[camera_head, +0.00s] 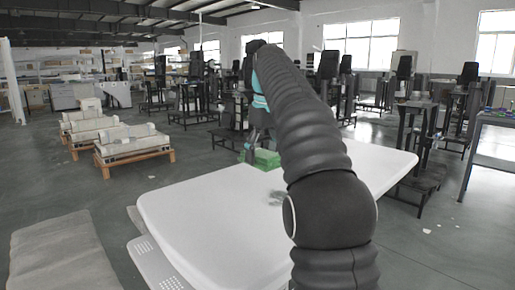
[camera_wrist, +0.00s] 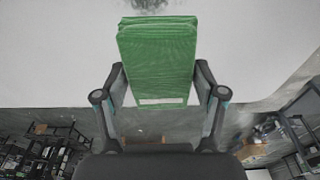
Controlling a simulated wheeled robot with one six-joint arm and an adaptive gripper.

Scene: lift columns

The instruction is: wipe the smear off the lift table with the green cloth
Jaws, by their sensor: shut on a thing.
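The green cloth (camera_head: 266,158) is a thick folded block at the far edge of the white lift table (camera_head: 190,225). My gripper (camera_head: 250,148) is shut on it, partly hidden behind my own arm. In the wrist view the cloth (camera_wrist: 157,55) sits between the two fingers of my gripper (camera_wrist: 160,85), with its far end toward the smear. I cannot tell whether the cloth touches the table. The grey smear (camera_head: 276,197) lies on the table top, nearer the head camera than the cloth. Its lower part shows at the top of the wrist view (camera_wrist: 150,4).
The table top (camera_wrist: 60,50) looks otherwise clear. Wooden pallets with pale parts (camera_head: 130,143) stand on the floor at left. Dark lift columns (camera_head: 405,110) stand behind the table, and a blue-framed bench (camera_head: 480,125) is at right. A grey slab (camera_head: 55,250) lies at lower left.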

